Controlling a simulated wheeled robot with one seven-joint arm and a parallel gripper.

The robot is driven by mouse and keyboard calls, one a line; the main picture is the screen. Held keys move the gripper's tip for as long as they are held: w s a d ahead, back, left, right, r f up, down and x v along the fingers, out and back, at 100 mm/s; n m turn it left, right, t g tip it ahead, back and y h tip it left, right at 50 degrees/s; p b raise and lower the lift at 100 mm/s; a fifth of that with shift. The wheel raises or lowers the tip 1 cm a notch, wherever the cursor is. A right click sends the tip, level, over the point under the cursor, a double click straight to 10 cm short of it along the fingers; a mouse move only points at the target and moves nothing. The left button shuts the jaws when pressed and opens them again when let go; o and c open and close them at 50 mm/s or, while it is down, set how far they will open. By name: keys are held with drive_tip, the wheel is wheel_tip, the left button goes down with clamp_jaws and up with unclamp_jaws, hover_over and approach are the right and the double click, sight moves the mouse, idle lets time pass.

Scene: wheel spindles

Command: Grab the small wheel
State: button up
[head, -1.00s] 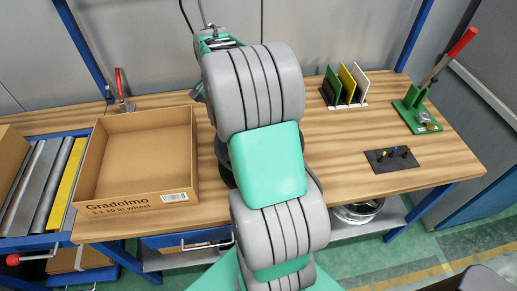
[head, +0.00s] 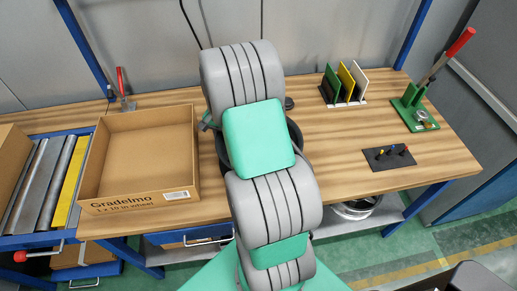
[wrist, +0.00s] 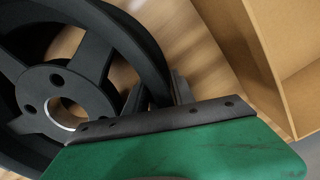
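A black spoked wheel (wrist: 88,60) fills the left of the wrist view, lying flat on the wooden table. In the head view only parts of its dark rim (head: 294,134) show on either side of my arm. My gripper (wrist: 158,92) is low at the wheel's rim. One finger appears on the inner side of the rim and the other just outside it, with the rim wall between them. The fingers look apart, not clamped. The gripper is mostly hidden behind my arm in the head view.
An open cardboard box (head: 142,150) stands left of the wheel; its wall (wrist: 240,50) is close to my gripper. Colored plates (head: 345,85), a black pin board (head: 388,158) and a green lever press (head: 414,108) are to the right. A silver wheel (head: 356,208) sits on the shelf below.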

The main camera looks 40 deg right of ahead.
clamp_jaws()
drive_tip(key=shift+w+r, duration=0.1)
idle(0.9)
